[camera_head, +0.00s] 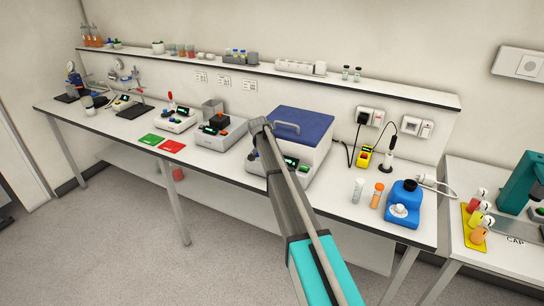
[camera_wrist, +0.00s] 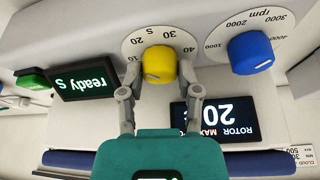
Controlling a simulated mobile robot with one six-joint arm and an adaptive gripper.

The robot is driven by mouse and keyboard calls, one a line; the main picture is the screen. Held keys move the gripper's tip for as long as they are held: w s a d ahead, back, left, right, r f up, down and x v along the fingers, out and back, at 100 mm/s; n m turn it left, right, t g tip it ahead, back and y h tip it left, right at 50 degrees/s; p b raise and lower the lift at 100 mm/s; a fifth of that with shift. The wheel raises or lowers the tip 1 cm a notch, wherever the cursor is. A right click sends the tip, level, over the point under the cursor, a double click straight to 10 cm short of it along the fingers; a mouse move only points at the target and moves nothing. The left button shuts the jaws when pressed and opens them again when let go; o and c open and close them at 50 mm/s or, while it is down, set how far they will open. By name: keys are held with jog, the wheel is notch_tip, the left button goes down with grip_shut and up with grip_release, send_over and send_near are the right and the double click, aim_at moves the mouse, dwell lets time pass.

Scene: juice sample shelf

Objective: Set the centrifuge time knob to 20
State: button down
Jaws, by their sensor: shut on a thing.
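The centrifuge is a white box with a blue lid (camera_head: 300,122) on the bench in the head view. In the wrist view its front panel appears upside down. The yellow knob (camera_wrist: 158,62) sits on a white round dial marked in tens and S, with 10, 20, 30 and 40 around it. My gripper (camera_wrist: 159,80) has a finger on each side of the yellow knob and is shut on it. The knob's pointer mark cannot be made out. In the head view my arm hides the knob and most of the panel.
A blue rpm knob (camera_wrist: 250,52) is close to the right of the yellow one. A lit display (camera_wrist: 85,80) reads "ready", with a green button (camera_wrist: 31,79) beside it. A rotor display (camera_wrist: 212,118) lies near my right finger. A blue device (camera_head: 403,204) stands right on the bench.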

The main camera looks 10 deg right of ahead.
jog(key=shift+s+d+m, duration=0.1)
jog(key=shift+m, duration=0.3)
jog(key=shift+c, duration=1.5)
grip_release()
